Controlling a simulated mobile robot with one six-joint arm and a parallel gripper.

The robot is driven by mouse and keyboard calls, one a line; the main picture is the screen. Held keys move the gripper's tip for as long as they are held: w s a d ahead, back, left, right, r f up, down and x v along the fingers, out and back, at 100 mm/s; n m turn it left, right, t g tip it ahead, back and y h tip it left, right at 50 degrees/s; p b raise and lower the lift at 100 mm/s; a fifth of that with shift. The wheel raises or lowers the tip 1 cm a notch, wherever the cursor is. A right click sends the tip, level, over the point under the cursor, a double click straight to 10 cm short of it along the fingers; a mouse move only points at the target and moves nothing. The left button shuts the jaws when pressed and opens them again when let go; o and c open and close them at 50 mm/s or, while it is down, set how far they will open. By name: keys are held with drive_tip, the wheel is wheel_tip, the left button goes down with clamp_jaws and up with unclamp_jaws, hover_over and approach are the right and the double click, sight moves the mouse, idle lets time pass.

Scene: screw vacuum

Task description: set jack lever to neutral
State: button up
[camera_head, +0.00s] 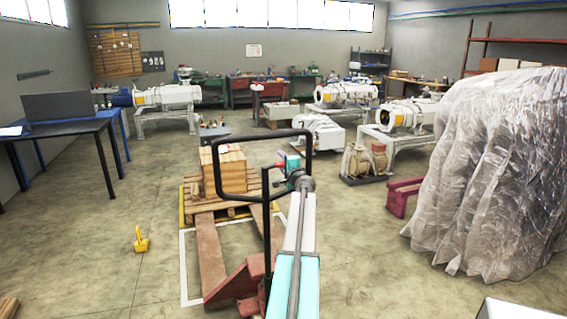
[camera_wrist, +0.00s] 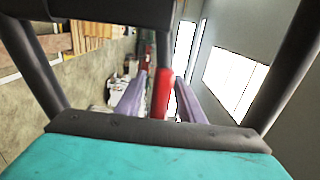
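The pallet jack stands in the middle of the head view, with rusty red forks (camera_head: 211,252) and a black looped handle (camera_head: 268,139). My arm reaches forward from the bottom to the handle loop, and my gripper (camera_head: 289,162) is at its right side. In the wrist view the red jack lever (camera_wrist: 162,92) stands between the two pale purple fingers of my gripper (camera_wrist: 161,94). The fingers are apart, with a thin gap showing on the left of the lever; contact on the right is unclear. The black handle tubes frame this view. The lever's setting cannot be read.
A wooden pallet (camera_head: 203,211) with a box (camera_head: 225,172) is ahead of the forks. A plastic-wrapped load (camera_head: 495,170) stands on the right. A yellow object (camera_head: 141,240) is on the floor at left. A blue table (camera_head: 62,130) is further left. Open floor lies between them.

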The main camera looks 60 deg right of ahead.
drive_tip(key=shift+s+d, duration=0.1)
drive_tip(key=shift+s, duration=0.15)
drive_tip(key=b+v, duration=0.3)
drive_tip(key=v, duration=1)
drive_tip(key=shift+s+a, duration=0.25)
drive_tip(key=shift+a, duration=0.05)
drive_tip(key=shift+w, duration=0.1)
idle(0.6)
